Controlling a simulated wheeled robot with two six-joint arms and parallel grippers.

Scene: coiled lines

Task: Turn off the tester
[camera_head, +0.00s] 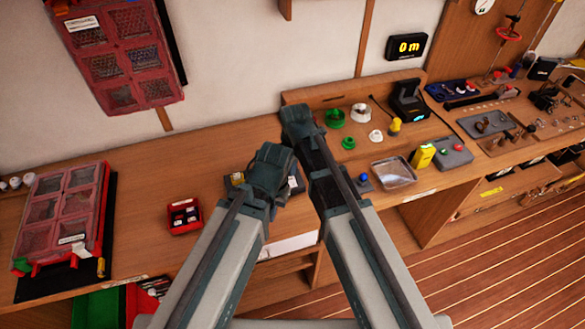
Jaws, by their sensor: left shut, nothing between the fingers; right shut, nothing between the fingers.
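I cannot tell for sure which device is the tester. A grey box with a red and a green button (455,153) lies on the bench at the right, beside a yellow block (422,157). A black device with a small lit blue screen (408,103) stands behind it on a raised wooden board. My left gripper (273,153) is shut and empty above the middle of the bench. It partly hides a dark item under it. My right gripper (297,113) is shut and empty just beyond it, near the board's left end. Both are well left of these devices.
A clear tray (394,172), a blue-topped button (363,178) and green and white spools (361,113) lie right of my arms. A red bin (184,216) and a red compartment case (62,208) are at left.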

